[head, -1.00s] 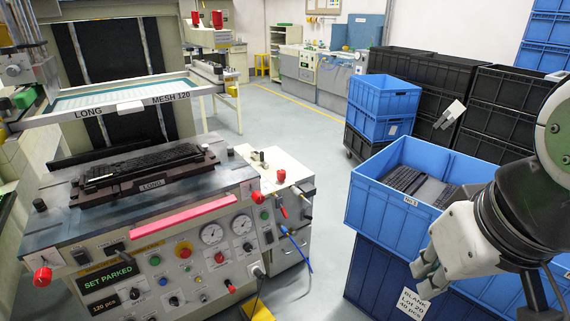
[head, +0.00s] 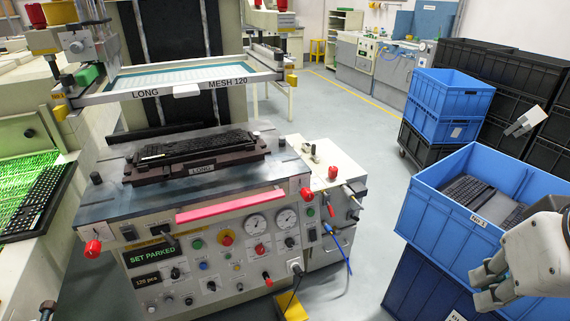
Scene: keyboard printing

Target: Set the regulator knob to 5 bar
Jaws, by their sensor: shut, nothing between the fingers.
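The printing machine's front panel (head: 225,262) carries two round white gauges, a left one (head: 255,226) and a right one (head: 287,220). A red knob (head: 260,250) sits below the left gauge and a black knob (head: 290,243) below the right one. I cannot tell which is the regulator knob, and the gauge needles and scale are too small to read. My gripper (head: 484,287) is at the lower right, shut and empty, in front of the blue crates and well apart from the panel.
A blue crate (head: 425,222) of dark keyboard parts stands on another crate at the right. A keyboard (head: 195,148) lies in the machine's fixture under the raised screen frame (head: 160,92). A blue hose (head: 340,240) and cables hang right of the panel. Floor is open between machine and crates.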

